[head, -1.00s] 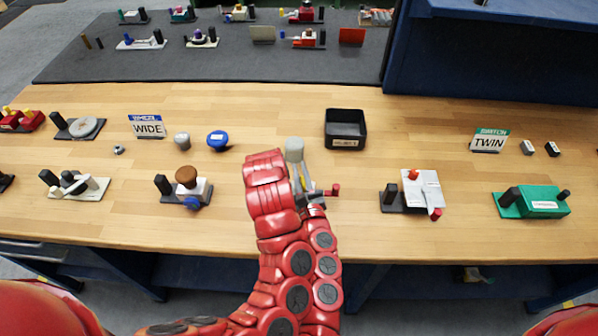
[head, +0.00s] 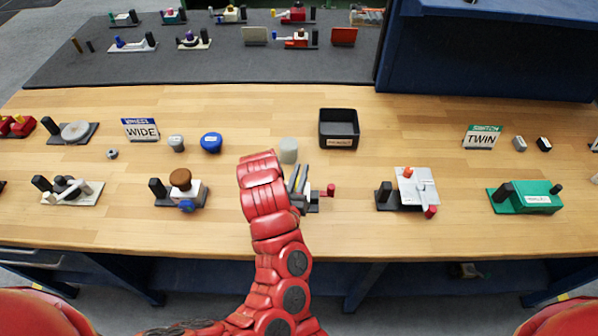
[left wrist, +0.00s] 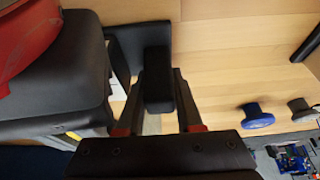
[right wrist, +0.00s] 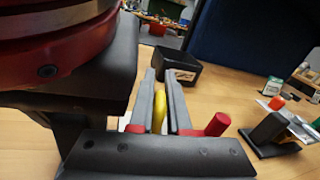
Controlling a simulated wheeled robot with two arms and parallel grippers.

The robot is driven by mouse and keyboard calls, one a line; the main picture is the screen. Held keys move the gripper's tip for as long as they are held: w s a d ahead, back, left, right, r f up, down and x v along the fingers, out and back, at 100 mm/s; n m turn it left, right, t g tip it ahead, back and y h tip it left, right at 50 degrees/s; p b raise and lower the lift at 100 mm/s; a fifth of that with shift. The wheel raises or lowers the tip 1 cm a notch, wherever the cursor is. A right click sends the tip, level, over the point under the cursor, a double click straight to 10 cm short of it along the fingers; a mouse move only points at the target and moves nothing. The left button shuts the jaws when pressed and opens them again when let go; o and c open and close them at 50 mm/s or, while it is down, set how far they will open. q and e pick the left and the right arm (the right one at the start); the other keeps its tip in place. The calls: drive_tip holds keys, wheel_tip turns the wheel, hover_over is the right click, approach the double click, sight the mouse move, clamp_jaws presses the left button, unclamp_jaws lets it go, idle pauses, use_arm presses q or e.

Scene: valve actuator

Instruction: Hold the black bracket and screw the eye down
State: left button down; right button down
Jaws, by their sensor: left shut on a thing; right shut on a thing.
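In the head view my right gripper (head: 300,184) reaches down at a small fixture near the middle of the table. A red knob (head: 331,190) sticks out on the fixture's right side. The right wrist view shows the fingers shut on the yellow eye (right wrist: 159,112), with the red knob (right wrist: 217,124) just right of them. In the left wrist view my left gripper (left wrist: 158,105) is shut on the black bracket (left wrist: 157,72), an upright block. In the head view, red arm links hide the bracket, the eye and my left gripper.
A grey cap (head: 289,151) stands just behind the fixture, and a black tray (head: 339,140) is behind it to the right. A grey-white unit with a black post (head: 385,191) stands to the right. A blue knob (head: 211,142) and a brown-topped unit (head: 180,180) are left. Bare wood lies between.

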drive_tip(key=shift+d, duration=0.15)
drive_tip(key=c, duration=0.9)
unclamp_jaws()
drive_tip(key=shift+s, duration=0.3)
drive_tip(key=v, duration=1.1)
drive_tip(key=shift+s+r, duration=0.1)
drive_tip(key=shift+s, duration=0.2)
